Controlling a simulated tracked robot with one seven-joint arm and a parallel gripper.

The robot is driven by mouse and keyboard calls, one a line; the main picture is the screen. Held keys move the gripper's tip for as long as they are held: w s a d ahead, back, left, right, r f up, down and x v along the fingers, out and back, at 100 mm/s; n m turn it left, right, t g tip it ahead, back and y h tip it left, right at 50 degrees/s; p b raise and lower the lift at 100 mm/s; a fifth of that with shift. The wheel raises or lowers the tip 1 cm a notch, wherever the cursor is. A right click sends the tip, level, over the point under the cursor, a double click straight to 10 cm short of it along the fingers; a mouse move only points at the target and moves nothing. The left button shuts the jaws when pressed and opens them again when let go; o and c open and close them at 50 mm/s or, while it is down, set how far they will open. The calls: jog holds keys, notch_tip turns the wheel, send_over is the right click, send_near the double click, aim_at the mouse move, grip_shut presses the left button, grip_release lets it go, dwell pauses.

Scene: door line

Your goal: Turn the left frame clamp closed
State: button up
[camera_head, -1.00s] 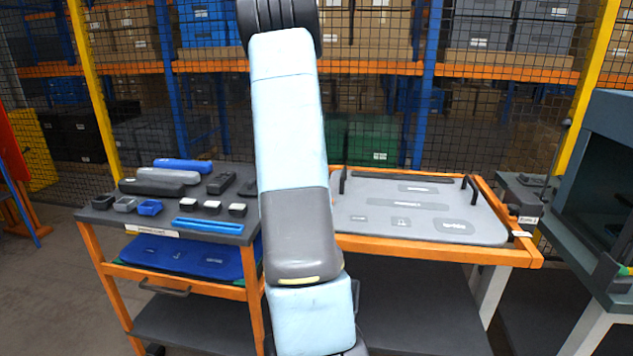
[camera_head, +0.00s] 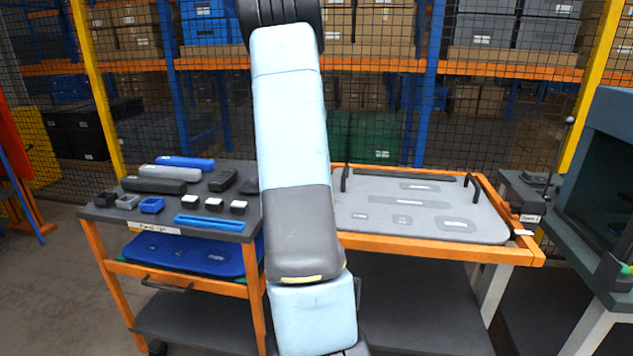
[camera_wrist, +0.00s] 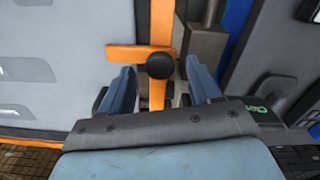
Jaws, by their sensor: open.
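In the wrist view, my gripper (camera_wrist: 159,67) is open, with one blue-grey finger on each side of a round black knob (camera_wrist: 160,65). Gaps show between the knob and both fingers. The knob stands over an orange bar (camera_wrist: 162,25) with a crosspiece to its left, beside a grey block (camera_wrist: 204,48); these appear to be the left frame clamp. A green-marked label (camera_wrist: 258,108) is partly legible at the lower right. In the head view my arm hides this clamp and my gripper is out of sight.
The grey panel (camera_head: 400,190) with two black handles lies in the orange-framed cart (camera_head: 420,246). The tool cart (camera_head: 198,232) stands to its left, holding several tools and small blocks. A dark machine (camera_head: 605,170) stands at the right. A mesh fence closes the back.

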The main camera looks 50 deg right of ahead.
notch_tip(320, 180, up, 12)
jog(key=shift+r, duration=0.25)
jog(key=shift+w, duration=0.1)
dwell(0.5)
jog(key=s+a+r+n+t, duration=0.15)
jog(key=a+r, duration=0.25)
jog(key=a, duration=0.8)
jog(key=s+a+r+n+t, duration=0.1)
jog(key=s+a+r+n, duration=0.2)
jog(key=a, duration=1)
jog(key=s+a+f+n+t, duration=0.2)
jog(key=s+a+n+t, duration=0.1)
jog(key=s+a, duration=1.2)
jog(key=a+n, duration=0.1)
jog(key=a, duration=0.2)
jog(key=shift+s+f, duration=0.3)
jog(key=shift+s, duration=0.05)
